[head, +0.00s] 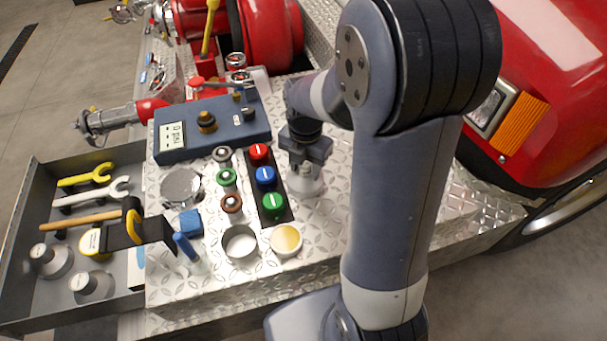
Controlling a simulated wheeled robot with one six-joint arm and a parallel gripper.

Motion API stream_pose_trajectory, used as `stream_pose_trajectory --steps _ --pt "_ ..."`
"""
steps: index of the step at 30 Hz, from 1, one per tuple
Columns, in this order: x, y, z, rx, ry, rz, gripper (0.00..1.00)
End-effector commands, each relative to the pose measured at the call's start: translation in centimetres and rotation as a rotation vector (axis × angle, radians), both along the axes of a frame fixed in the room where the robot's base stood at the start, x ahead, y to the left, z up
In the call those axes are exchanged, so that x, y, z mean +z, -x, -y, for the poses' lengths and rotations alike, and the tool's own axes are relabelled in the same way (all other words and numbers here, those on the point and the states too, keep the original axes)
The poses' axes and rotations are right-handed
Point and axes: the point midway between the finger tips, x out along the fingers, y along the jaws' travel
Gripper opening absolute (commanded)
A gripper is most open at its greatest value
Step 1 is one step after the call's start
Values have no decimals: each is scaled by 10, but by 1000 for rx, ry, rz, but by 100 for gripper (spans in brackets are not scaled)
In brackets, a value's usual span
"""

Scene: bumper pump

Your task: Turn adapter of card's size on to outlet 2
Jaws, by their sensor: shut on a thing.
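My gripper (305,160) points down beside the row of coloured caps and is shut on a pale metal adapter (306,184). The adapter is upright with its wider base down, at or just above the tread plate; I cannot tell whether it touches. My arm hides part of the area to its right. Two similar grey adapters (48,261) (91,286) stand in the open drawer. A metal outlet fitting (100,122) with a red body sticks out at the left. I cannot make out outlet numbers or a size card.
A blue panel (180,140) with a display stands behind. Red, blue and green caps (265,176) sit on a black strip. A metal ring (240,243), a yellow-topped disc (286,240) and a blue cube (190,222) lie nearby. The drawer (20,300) holds wrenches.

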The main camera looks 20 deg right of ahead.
Motion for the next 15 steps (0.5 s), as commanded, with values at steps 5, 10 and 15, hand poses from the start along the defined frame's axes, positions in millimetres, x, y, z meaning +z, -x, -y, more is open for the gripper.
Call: stream_pose_trajectory --steps 5,10,15 --pt "18 3 0 0 0 -11 0" --pt "37 2 0 0 1 -6 0" --pt "55 1 0 1 1 -4 0"
